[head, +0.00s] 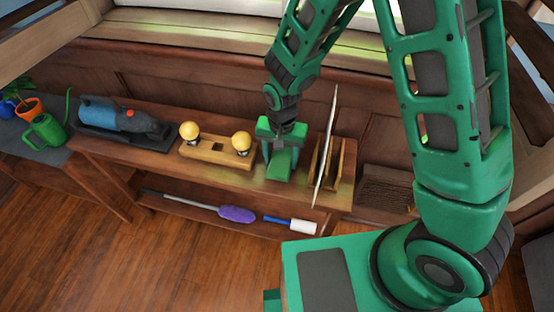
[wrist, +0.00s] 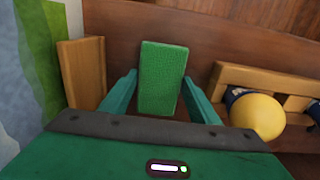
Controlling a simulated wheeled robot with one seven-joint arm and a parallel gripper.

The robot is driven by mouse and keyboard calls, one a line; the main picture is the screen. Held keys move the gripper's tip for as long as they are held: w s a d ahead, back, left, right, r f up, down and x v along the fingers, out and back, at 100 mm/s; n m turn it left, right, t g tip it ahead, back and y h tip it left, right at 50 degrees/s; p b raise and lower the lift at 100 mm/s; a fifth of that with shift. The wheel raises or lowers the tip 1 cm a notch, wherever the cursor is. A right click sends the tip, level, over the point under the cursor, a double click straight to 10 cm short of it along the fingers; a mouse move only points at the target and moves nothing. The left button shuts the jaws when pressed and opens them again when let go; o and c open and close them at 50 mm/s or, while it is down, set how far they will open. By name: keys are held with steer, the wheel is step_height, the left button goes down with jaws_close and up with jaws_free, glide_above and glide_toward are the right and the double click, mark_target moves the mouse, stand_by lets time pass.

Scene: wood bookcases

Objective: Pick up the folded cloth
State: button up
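The folded cloth (wrist: 162,72) is a green textured rectangle on the brown wood shelf top. In the head view the cloth (head: 280,164) shows just below my gripper (head: 281,140), between the wooden block with yellow knobs and the upright wooden rack. In the wrist view my gripper (wrist: 160,88) is open, with one green finger at each side of the cloth. The fingertips are close to its side edges; I cannot tell whether they touch it. The near end of the cloth is partly hidden by the gripper body.
The wooden block (head: 217,152) with two yellow knobs stands left of the cloth. The wooden rack (head: 327,165) holding a thin upright panel is close on its right. A blue-grey machine (head: 120,122) is farther left. A purple duster (head: 237,214) and a white-ended roller (head: 302,226) lie on the lower shelf.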

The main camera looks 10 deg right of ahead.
mark_target(280, 160)
steer(key=shift+c, duration=1)
steer(key=shift+r, duration=0.1)
steer(key=shift+r, duration=0.55)
step_height(280, 160, up, 3)
steer(key=shift+w+a+f, duration=0.1)
steer(key=shift+f, duration=0.1)
steer(key=s+a+r, duration=0.6)
steer(key=s+r, duration=0.1)
steer(key=s, duration=0.2)
steer(key=shift+s+a, duration=0.3)
steer(key=shift+s, duration=0.05)
